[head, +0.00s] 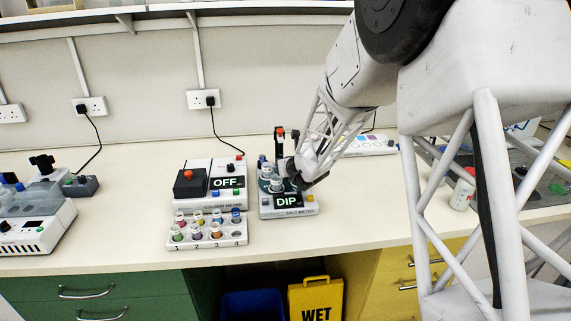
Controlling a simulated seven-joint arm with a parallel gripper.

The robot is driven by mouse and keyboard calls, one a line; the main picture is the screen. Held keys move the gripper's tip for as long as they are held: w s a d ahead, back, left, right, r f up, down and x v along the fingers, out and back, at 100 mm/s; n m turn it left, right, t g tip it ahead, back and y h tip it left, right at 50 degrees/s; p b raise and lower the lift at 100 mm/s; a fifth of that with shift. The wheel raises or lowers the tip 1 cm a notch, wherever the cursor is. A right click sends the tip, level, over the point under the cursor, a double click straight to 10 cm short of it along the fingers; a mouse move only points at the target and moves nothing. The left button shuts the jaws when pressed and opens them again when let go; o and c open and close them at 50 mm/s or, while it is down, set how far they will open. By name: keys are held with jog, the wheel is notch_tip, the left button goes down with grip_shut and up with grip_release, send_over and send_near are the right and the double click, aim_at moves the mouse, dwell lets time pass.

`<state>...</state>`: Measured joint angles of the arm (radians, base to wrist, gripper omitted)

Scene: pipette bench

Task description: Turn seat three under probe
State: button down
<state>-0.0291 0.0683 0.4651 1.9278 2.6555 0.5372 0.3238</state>
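The salt meter (301,210) stands on the bench near the middle, its screen (287,201) reading DIP. It carries a round seat holder (270,187) with small blue-capped vials; the seat numbers are too small to read. A dark upright post (280,145) with a red-orange top rises behind the holder, and I take it for the probe stand. My gripper (289,170) reaches in from the right at the holder's right side. It hides part of the holder. I cannot tell whether its fingers touch anything or are open.
A colour meter (208,206) reading OFF stands to the left, with a vial rack (203,242) numbered 1 to 4 in front. Other devices (40,235) stand far left. A white bottle (463,190) is at right. The bench front between is clear.

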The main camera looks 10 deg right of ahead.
dwell(0.6)
jog(key=c, duration=0.8)
grip_release()
jog(key=shift+s+r, duration=0.1)
jog(key=shift+s, duration=0.05)
jog(key=shift+v, duration=3.7)
jog(key=shift+a, duration=0.1)
